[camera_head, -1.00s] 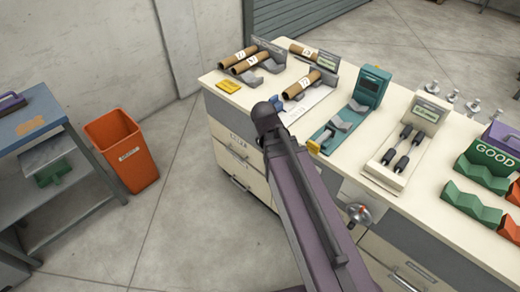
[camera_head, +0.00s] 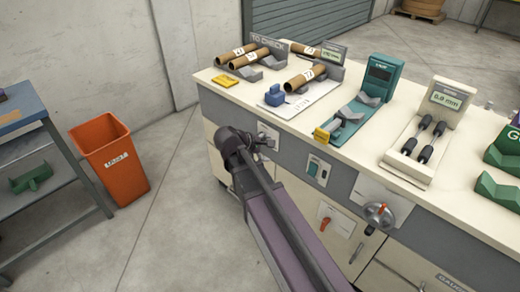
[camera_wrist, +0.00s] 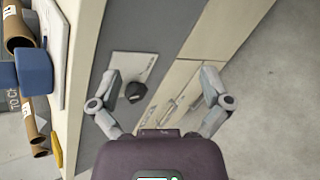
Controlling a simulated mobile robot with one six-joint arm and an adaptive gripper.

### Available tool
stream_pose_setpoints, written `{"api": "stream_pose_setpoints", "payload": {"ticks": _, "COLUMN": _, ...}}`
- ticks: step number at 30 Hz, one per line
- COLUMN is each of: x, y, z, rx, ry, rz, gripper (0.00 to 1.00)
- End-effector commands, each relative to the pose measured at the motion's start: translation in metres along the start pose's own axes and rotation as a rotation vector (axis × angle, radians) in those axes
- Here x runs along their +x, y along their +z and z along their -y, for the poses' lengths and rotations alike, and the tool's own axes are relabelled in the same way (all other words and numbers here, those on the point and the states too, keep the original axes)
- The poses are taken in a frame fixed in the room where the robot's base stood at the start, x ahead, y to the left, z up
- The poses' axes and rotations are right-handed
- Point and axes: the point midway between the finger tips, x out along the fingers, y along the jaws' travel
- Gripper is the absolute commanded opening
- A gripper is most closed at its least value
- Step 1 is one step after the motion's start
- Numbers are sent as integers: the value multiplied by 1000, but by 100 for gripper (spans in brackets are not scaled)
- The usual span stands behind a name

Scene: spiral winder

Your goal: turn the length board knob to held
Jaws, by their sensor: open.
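A dark knob (camera_wrist: 134,92) sits on a pale plate (camera_wrist: 132,70) on the bench's grey front panel in the wrist view. The plate's lettering is too small to read, so I cannot confirm the knob's name or setting. My gripper (camera_wrist: 161,76) is open and faces the panel, with the knob between its fingers in the picture, nearer the left finger. No contact shows. In the head view my gripper (camera_head: 264,141) is in front of the same plate (camera_head: 268,128) and partly hides it and the knob.
The bench top (camera_head: 225,95) holds cardboard tubes (camera_head: 305,77), a blue block (camera_head: 275,95), a teal device (camera_head: 380,75) and a gauge (camera_head: 446,100). An orange bin (camera_head: 110,160) stands left.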

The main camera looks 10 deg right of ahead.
Motion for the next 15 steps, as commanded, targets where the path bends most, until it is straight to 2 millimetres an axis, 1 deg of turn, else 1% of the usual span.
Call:
{"api": "stream_pose_setpoints", "payload": {"ticks": 1, "x": 9, "y": -15, "z": 7, "rx": -33, "ry": 31, "rz": 11, "gripper": 98}}
{"api": "stream_pose_setpoints", "payload": {"ticks": 6, "x": 14, "y": -40, "z": 9, "rx": -148, "ry": 131, "rz": 59, "gripper": 98}}
{"api": "stream_pose_setpoints", "payload": {"ticks": 15, "x": 18, "y": -86, "z": 14, "rx": -347, "ry": 301, "rz": 163, "gripper": 98}}
